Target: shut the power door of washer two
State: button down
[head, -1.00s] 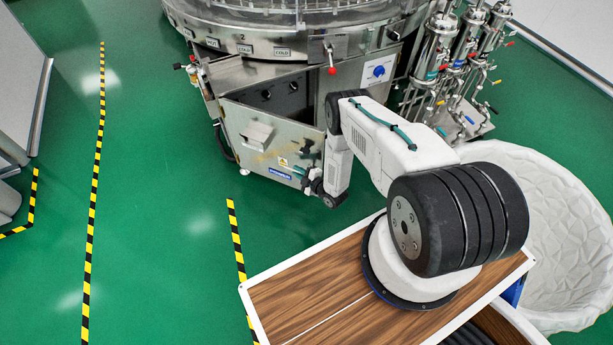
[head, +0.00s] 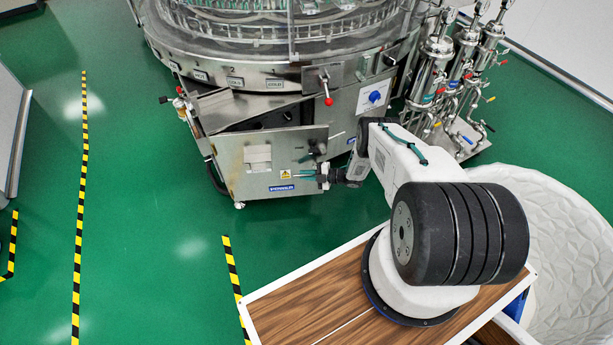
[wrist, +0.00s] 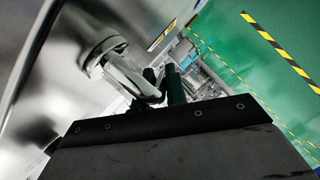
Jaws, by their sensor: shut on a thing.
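The power door (head: 258,175) of the washer is a steel panel with a warning label and a blue label, low on the washer's front. A dark gap shows above its top edge, so it looks partly open. My gripper (head: 310,176) is at the door's right side. In the wrist view, a pale bent metal handle (wrist: 127,72) stands out from a steel surface. Its end reaches my dark fingers (wrist: 163,86), which are shut on it. The exact contact is partly hidden by the fingers and wrist.
The round washer (head: 240,75) stands above, with a red-knobbed lever (head: 328,101) and a blue dial (head: 375,96). Steel filter housings (head: 450,90) stand at right. Green floor (head: 150,200) with striped tape (head: 82,200) is clear at left.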

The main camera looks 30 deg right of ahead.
jog(key=c, duration=1.7)
grip_release()
jog(key=shift+d, duration=0.1)
jog(key=shift+o, duration=1.3)
jog(key=shift+d, duration=0.25)
jog(key=shift+s, duration=0.1)
jog(key=v, duration=0.7)
jog(key=shift+s+d, duration=0.25)
